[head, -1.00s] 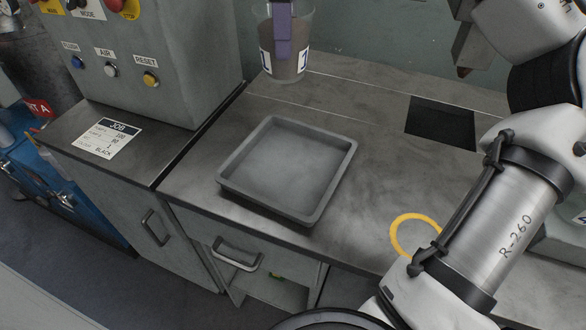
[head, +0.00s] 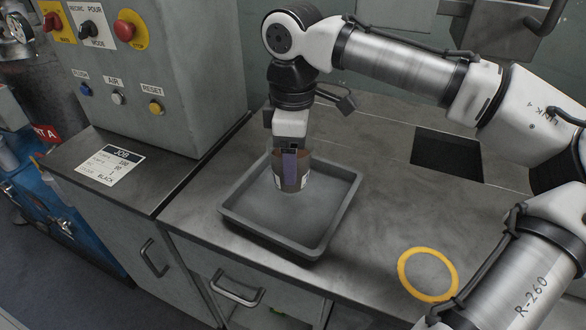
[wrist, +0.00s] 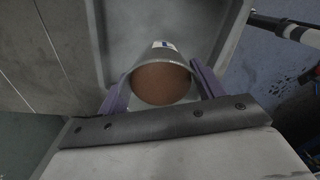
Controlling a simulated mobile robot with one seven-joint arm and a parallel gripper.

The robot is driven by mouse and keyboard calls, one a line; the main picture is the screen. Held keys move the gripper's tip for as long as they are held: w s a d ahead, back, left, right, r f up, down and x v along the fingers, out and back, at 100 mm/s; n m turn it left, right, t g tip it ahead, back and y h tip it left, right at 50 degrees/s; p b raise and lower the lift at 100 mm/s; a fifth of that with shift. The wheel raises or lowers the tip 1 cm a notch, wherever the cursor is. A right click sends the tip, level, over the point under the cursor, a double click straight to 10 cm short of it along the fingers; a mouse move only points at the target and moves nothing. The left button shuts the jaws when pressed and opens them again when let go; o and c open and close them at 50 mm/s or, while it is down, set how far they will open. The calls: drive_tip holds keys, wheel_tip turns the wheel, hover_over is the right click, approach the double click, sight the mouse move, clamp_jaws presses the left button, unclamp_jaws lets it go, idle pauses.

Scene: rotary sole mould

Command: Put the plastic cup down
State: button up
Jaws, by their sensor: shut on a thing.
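The plastic cup (head: 279,180) is clear with a white label and brown contents. It is upright, inside the outline of the grey tray (head: 228,222), toward its back. I cannot tell whether its base touches the tray floor. My gripper (head: 290,165) points down from above, its purple fingers shut on the cup. In the wrist view the cup (wrist: 162,84) stands between both fingers, with its round opening and brown contents facing the camera. The tray (wrist: 97,40) shows behind it.
A yellow ring (head: 428,274) marks the bench at the front right. A dark square opening (head: 447,155) lies at the back right. A control box (head: 150,70) and a job card (head: 108,165) are on the left. Bare bench lies right of the tray.

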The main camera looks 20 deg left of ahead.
drive_tip(key=shift+f, duration=2.1)
drive_tip(key=shift+f, duration=0.1)
drive_tip(key=o, duration=0.8)
drive_tip(key=shift+c, duration=0.2)
wheel_tip(320, 180, up, 12)
drive_tip(key=shift+b, duration=0.4)
